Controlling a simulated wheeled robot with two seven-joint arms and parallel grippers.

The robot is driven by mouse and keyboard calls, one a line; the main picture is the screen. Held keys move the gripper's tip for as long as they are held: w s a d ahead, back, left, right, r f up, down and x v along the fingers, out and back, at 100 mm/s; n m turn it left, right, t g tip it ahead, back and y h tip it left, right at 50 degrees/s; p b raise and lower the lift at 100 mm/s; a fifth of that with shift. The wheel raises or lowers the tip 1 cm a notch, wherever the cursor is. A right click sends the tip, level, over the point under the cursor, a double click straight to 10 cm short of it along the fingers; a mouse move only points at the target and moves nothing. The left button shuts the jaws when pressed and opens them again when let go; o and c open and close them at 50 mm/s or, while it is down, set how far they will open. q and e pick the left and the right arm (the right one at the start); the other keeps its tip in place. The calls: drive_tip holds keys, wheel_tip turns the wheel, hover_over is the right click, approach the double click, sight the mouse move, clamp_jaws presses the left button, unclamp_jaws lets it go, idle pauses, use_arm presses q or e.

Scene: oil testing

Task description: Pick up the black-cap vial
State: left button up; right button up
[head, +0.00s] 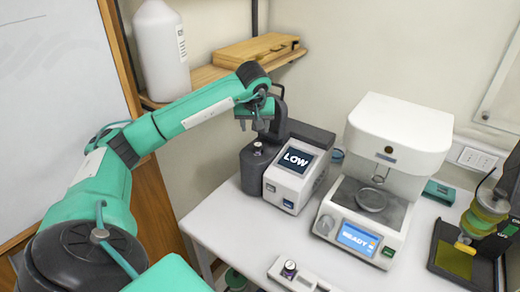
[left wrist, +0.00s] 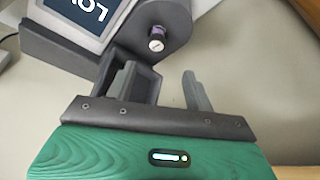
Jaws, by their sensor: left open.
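My left gripper (head: 252,123) is open and empty. It hangs above the round dark holder at the left of the dark grey tester with the "LOW" screen (head: 296,160). Another small vial with a dark cap (head: 289,267) stands in a white rack (head: 306,282) at the table's front. I cannot tell for sure which cap is black.
A white balance (head: 398,135) reading "READY" stands right of the tester. A dark stand with green and yellow parts (head: 484,225) is at the far right. A white bottle (head: 161,50) and wooden box (head: 256,50) sit on a shelf behind my arm. The white tabletop (head: 225,222) is clear at front left.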

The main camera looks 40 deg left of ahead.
use_arm(q)
drive_tip(key=p, duration=0.1)
hover_over(258, 145)
drive_tip(key=s+d, duration=0.1)
drive_tip(key=s, duration=0.1)
wheel_tip(258, 145, down, 5)
drive_tip(key=shift+w+r, duration=0.15)
drive_tip(key=shift+r, duration=0.05)
drive_tip(key=shift+w+a+f+p, duration=0.15)
drive_tip(key=shift+f+p, duration=0.4)
drive_tip(key=shift+f, duration=0.1)
drive_tip(key=p+x, duration=0.1)
drive_tip(key=x, duration=0.1)
drive_tip(key=p+x, duration=0.1)
drive_tip(key=x, duration=0.1)
drive_tip(key=shift+d+p, duration=0.25)
drive_tip(key=shift+p, duration=0.15)
drive_tip(key=shift+a+f, duration=0.1)
drive_tip(key=shift+f, duration=0.35)
use_arm(e)
drive_tip(key=r, duration=0.1)
drive_tip(key=s+r, duration=0.1)
drive_tip(key=r, duration=0.3)
drive_tip(key=shift+s+a+r, duration=0.1)
drive_tip(key=shift+s+a, duration=0.05)
drive_tip(key=shift+s, duration=0.2)
use_arm(q)
drive_tip(key=c, duration=1)
use_arm(e)
drive_tip(key=shift+w, duration=0.35)
